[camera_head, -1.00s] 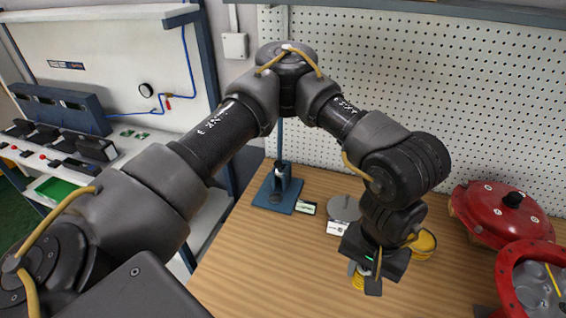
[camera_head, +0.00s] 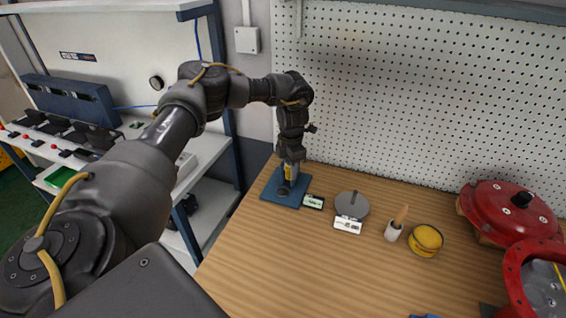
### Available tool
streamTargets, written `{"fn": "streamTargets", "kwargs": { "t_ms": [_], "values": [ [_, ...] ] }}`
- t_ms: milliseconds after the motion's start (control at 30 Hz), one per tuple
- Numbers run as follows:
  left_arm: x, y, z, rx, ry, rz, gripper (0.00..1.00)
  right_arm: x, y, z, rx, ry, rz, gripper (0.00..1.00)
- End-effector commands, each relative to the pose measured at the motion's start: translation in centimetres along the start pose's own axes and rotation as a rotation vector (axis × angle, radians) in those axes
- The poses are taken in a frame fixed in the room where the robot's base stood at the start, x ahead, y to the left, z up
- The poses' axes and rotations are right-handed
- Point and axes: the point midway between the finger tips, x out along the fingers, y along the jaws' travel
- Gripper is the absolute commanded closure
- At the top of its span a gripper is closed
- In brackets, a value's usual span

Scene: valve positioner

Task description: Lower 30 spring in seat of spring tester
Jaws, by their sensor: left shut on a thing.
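The spring tester has a blue base plate (camera_head: 270,193) at the far left of the wooden bench. Its column is mostly hidden behind my left arm. My left gripper (camera_head: 290,168) points down directly over the tester and is shut on a yellow spring (camera_head: 289,173). The spring is upright between the fingers, above a dark round part on the base, likely the seat. I cannot tell whether the spring touches the seat. My right gripper is not in view.
Right of the tester are a small display box (camera_head: 313,202), a grey disc (camera_head: 352,204) with a white gauge (camera_head: 348,225), a brush in a cup (camera_head: 394,231) and a yellow tin (camera_head: 426,240). A red valve housing (camera_head: 510,208) stands at right.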

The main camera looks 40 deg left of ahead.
Motion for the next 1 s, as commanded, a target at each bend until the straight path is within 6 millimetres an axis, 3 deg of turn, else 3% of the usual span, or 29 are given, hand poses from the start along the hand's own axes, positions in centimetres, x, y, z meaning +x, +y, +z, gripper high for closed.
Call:
{"fn": "streamTargets", "kwargs": {
  "t_ms": [100, 267, 667, 1000],
  "values": [
    [0.3, 2.0, -1.2, -0.111, -0.001, -0.001, 0.93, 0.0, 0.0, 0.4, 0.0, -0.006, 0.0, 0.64],
    [-0.4, 3.1, -1.3, -0.154, -0.001, 0.001, 0.93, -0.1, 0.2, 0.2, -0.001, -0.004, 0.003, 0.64],
    [0.0, 3.2, -1.3, -0.155, -0.001, 0.0, 0.93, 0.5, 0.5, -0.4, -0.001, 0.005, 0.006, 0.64],
    [1.6, 3.1, -1.3, -0.154, -0.002, -0.001, 0.93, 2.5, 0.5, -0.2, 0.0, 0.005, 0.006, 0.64]
  ]
}}
